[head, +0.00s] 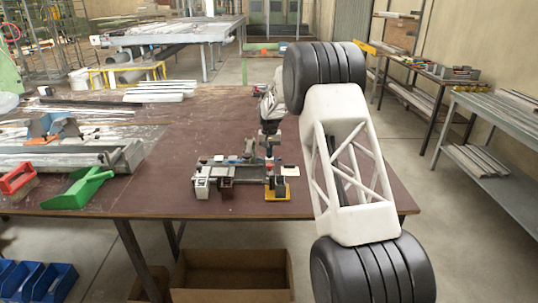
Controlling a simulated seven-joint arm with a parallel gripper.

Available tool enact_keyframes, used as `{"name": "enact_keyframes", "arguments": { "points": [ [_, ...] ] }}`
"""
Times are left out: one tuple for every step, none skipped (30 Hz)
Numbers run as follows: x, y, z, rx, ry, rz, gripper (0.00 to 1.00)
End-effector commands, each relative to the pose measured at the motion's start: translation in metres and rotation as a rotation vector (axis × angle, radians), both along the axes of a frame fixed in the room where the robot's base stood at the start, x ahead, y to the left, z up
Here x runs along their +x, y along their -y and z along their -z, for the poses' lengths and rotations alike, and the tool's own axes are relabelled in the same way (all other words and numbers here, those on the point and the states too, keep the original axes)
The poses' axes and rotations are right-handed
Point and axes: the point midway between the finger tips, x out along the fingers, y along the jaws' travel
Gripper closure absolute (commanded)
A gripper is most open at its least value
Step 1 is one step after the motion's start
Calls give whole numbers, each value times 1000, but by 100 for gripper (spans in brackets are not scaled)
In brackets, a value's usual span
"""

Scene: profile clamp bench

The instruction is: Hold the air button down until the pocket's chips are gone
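The clamp fixture (243,171), a grey and black assembly with a long bar, sits on the brown bench top near its front edge. At its right end a dark block stands on a yellow plate (277,194), with small blue and red parts beside it. I cannot tell which part is the air button. The pocket and any chips are too small to make out. My gripper (269,148) points down over the right end of the fixture. Its fingers are small and partly merged with the parts below, so opening and contact are unclear.
A green dustpan (80,188), a red-handled brush (18,178) and a long metal profile (60,160) lie at the left of the bench. Light bars (160,92) lie at the back. The bench (160,190) is bare just left of the fixture.

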Motion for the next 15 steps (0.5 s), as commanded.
{"name": "enact_keyframes", "arguments": {
  "points": [
    [0, 0, 1, 0, -1, 0, 100],
    [0, 0, 1, 0, -1, 0, 100],
    [0, 0, 1, 0, -1, 0, 100],
    [0, 0, 1, 0, -1, 0, 100],
    [0, 0, 1, 0, -1, 0, 100],
    [0, 0, 1, 0, -1, 0, 100],
    [0, 0, 1, 0, -1, 0, 100],
    [0, 0, 0, 0, -1, 0, 100],
    [0, 0, 0, 0, -1, 0, 100],
    [0, 0, -1, 0, -1, 0, 100],
    [0, 0, -2, 0, -1, 0, 100],
    [0, 0, -3, 0, -1, 0, 100],
    [0, 0, -5, 0, -1, 0, 100],
    [0, 0, -6, 0, -1, 0, 100],
    [0, 0, -8, 0, -1, 0, 100]
  ]
}}
